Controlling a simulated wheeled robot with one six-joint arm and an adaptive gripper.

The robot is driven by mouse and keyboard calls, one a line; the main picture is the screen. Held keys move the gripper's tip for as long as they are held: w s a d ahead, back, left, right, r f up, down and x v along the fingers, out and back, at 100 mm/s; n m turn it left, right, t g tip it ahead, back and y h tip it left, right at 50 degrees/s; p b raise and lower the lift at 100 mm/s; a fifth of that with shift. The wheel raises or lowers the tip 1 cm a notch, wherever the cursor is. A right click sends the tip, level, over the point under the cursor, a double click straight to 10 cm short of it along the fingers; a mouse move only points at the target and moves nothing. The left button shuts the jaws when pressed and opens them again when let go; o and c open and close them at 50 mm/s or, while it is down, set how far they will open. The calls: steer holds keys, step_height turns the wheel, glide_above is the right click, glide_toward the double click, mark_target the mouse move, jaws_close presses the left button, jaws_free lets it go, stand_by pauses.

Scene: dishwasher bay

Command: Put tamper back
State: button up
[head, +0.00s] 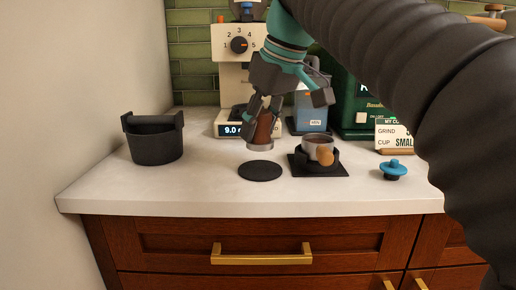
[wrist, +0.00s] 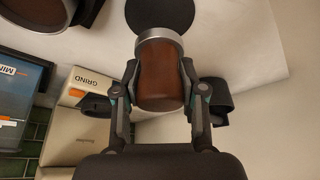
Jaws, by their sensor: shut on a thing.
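My gripper (head: 264,112) is shut on the tamper (head: 262,132), which has a brown wooden handle and a silver base. The tamper is upright or nearly so, with its base a little above and behind the round black mat (head: 261,171) on the counter. In the wrist view, the tamper's wooden handle (wrist: 160,76) sits between the two fingers (wrist: 160,88), its silver base pointing toward the black mat (wrist: 158,14). The mat is bare in the head view. I cannot tell the exact gap between base and counter.
A portafilter (head: 319,150) rests on a square black stand (head: 330,170) right of the mat. A black knock box (head: 154,140) stands at left. A blue-topped tool (head: 394,168) and an order card (head: 393,133) are at right. The grinder (head: 236,78) stands behind. The front counter is clear.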

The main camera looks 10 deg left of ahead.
mark_target(258, 147)
steer(key=shift+a+f+b, duration=0.1)
steer(key=shift+f+b, duration=0.5)
steer(key=shift+f, duration=1.4)
steer(key=shift+f, duration=0.15)
steer(key=o, duration=1.1)
steer(key=shift+o, duration=0.2)
steer(key=p+v, duration=0.2)
steer(key=v, duration=0.8)
steer(key=shift+v, duration=1.15)
steer(key=shift+s, duration=0.15)
